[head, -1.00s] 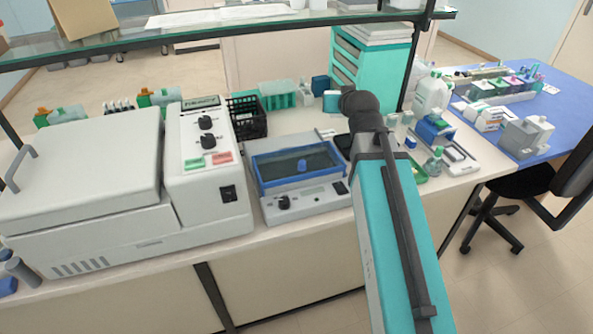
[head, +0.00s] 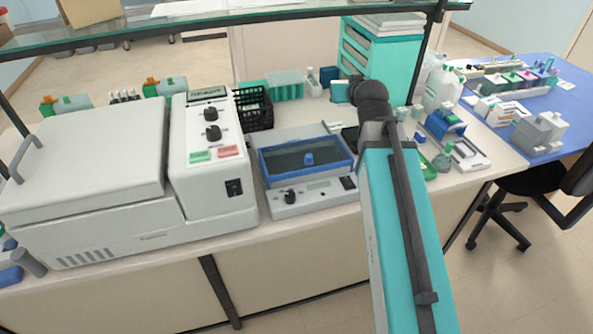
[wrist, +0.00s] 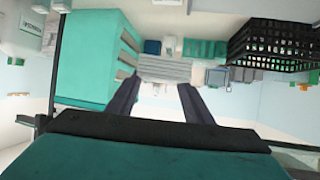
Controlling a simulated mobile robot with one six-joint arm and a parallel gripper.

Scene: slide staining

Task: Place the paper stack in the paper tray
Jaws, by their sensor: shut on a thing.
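My gripper shows in the wrist view (wrist: 160,85), its two dark fingers on either side of a pale grey, layered stack (wrist: 164,69). The stack appears to be the paper stack, held between the fingertips. In the head view my arm hides the fingers and the stack. A teal drawer cabinet (head: 355,62) stands beyond my arm, with flat pale trays or sheets (head: 390,22) on its top. I cannot tell which of these is the paper tray. The cabinet (wrist: 82,60) also fills the left of the wrist view, which looks upside down.
A black basket (head: 258,108) and teal holder (head: 286,88) stand left of the cabinet. A blue-framed bath (head: 305,160) and large white machine (head: 90,170) are nearer. A glass shelf (head: 130,30) crosses above the bench. Bottles (head: 440,90) crowd the right.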

